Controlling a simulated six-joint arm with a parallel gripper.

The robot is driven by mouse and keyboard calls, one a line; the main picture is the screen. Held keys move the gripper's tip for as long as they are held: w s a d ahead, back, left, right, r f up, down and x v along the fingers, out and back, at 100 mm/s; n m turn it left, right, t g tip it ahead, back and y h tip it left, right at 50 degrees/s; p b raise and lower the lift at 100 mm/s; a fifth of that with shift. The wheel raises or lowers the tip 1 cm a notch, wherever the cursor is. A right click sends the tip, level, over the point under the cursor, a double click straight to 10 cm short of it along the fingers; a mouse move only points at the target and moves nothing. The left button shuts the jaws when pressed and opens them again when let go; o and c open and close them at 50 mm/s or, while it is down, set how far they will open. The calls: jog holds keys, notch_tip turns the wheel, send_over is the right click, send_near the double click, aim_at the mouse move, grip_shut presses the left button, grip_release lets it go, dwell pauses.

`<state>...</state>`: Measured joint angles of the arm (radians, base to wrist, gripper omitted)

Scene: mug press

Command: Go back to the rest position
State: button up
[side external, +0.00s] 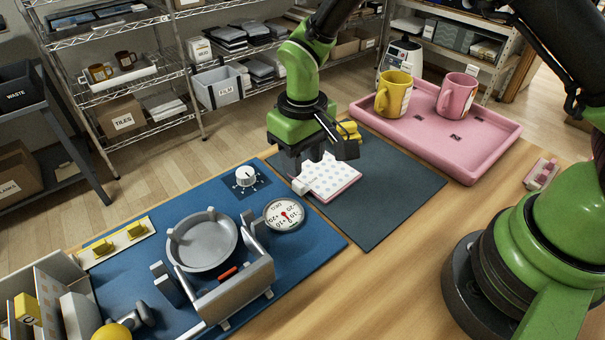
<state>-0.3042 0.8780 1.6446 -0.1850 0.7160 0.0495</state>
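My gripper (318,156) hangs over the dark grey mat in the middle of the side external view. Its dark fingers appear spread apart, with nothing clearly held between them. Just below it is a white, dotted pad with a pink edge (334,180), partly hidden by the fingers. I cannot tell whether the fingers touch it. A yellow mug (393,95) and a pink mug (457,97) stand upright on the pink tray (478,160), behind and right of my gripper.
A metal press with a round plate (203,245) stands on the blue mat (118,284), beside a dial gauge (284,214) and a white knob (245,176). Yellow pieces (349,130) lie behind my gripper. The grey mat's front right (385,205) is clear.

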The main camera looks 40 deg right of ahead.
jog(key=s+d+r+m+t+y, duration=0.1)
jog(key=s+d+r+t, duration=0.2)
jog(key=r, duration=0.7)
jog(key=s+d+r+m, duration=0.2)
jog(key=s+r, duration=0.3)
jog(key=r, duration=0.5)
jog(key=s+d+r+m+t+y, duration=0.1)
jog(key=s+d+r+t, duration=0.1)
jog(key=s, duration=0.9)
jog(key=shift+d+r+m+t, duration=0.4)
jog(key=shift+r+t, duration=0.2)
jog(key=shift+t, duration=0.5)
